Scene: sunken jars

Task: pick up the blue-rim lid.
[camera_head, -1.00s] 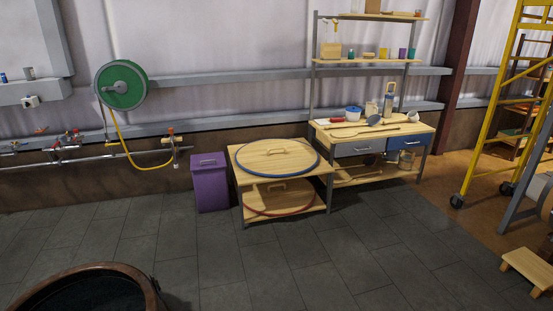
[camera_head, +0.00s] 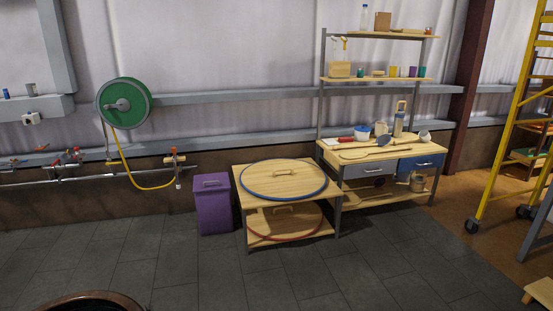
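The blue-rim lid (camera_head: 310,182) is a large round wooden disc with a blue edge and a wooden bar handle (camera_head: 284,172) on top. It lies flat on the upper board of a low two-level wooden stand (camera_head: 243,199) in the middle of the view. A similar lid with a red rim (camera_head: 300,234) lies on the stand's lower shelf, partly hidden by the upper board. Neither of my grippers shows in the view.
A purple bin (camera_head: 213,206) stands left of the stand. A workbench (camera_head: 375,155) with tools and drawers stands to its right. A yellow wheeled ladder (camera_head: 505,140) is at the far right. A dark round rim (camera_head: 95,302) shows at bottom left. The tiled floor in front is clear.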

